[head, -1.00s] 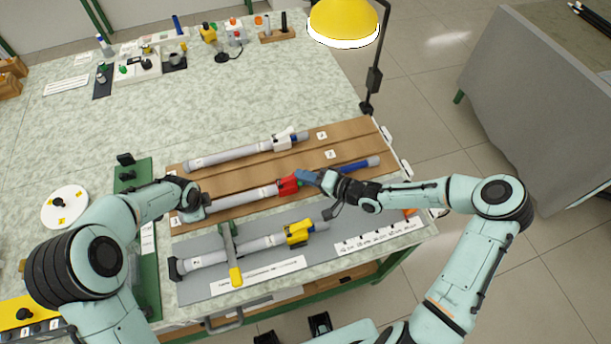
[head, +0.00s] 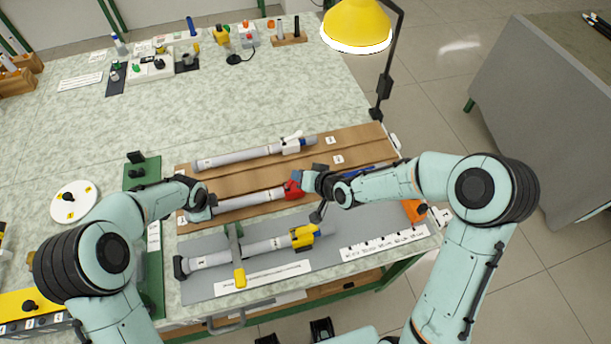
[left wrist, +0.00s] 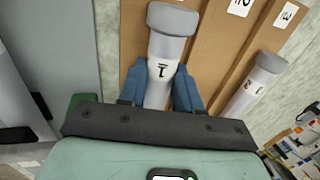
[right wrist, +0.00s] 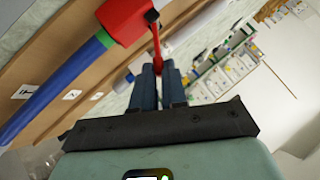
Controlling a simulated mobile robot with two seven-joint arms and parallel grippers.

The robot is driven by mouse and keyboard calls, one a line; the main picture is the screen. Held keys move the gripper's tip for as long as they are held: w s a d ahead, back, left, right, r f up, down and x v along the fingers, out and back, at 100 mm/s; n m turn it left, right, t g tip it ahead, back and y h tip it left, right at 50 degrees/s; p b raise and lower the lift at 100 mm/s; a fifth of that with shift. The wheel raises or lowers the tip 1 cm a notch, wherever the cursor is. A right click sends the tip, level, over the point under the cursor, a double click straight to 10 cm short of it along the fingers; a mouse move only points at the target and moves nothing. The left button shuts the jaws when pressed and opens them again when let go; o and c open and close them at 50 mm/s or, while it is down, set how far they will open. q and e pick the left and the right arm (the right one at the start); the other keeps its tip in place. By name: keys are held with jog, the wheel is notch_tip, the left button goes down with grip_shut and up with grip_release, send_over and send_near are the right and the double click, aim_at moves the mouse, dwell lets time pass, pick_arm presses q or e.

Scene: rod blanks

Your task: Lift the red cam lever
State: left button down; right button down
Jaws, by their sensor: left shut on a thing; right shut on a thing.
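The red clamp (head: 293,189) sits on the grey tube (head: 250,199) in the middle slot of the brown board. In the right wrist view, its thin red cam lever (right wrist: 155,42) stands out from the red clamp body (right wrist: 127,18) and runs down between the blue fingers. My right gripper (head: 308,180) is shut on this lever; its fingers (right wrist: 160,78) hide the lever's end. My left gripper (head: 210,203) is shut on the tube's left end, with its fingers on both sides of the tube (left wrist: 160,75) marked 1. The lever is hidden in the head view.
A tube with a white clamp (head: 291,146) lies behind. A yellow lamp (head: 356,25) stands at the back right.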

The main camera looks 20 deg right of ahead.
pick_arm(q)
jog(key=shift+d, duration=0.15)
pick_arm(e)
jog(key=shift+s+a+r+n+g+h, duration=0.1)
jog(key=shift+a+r+n+g+h, duration=0.1)
jog(key=shift+a+n+h, duration=0.25)
jog(key=shift+a+r+n+g+h, duration=0.15)
jog(key=shift+a+n+h, duration=0.1)
jog(key=shift+a+h, duration=0.4)
jog(key=shift+a+n+h, duration=0.6)
jog(key=shift+a+h, duration=0.4)
jog(key=shift+h, duration=0.2)
jog(key=shift+a+r, duration=0.1)
jog(key=c, duration=1.2)
grip_release()
jog(key=shift+o, duration=0.2)
jog(key=shift+r, duration=0.1)
jog(key=v, duration=1.2)
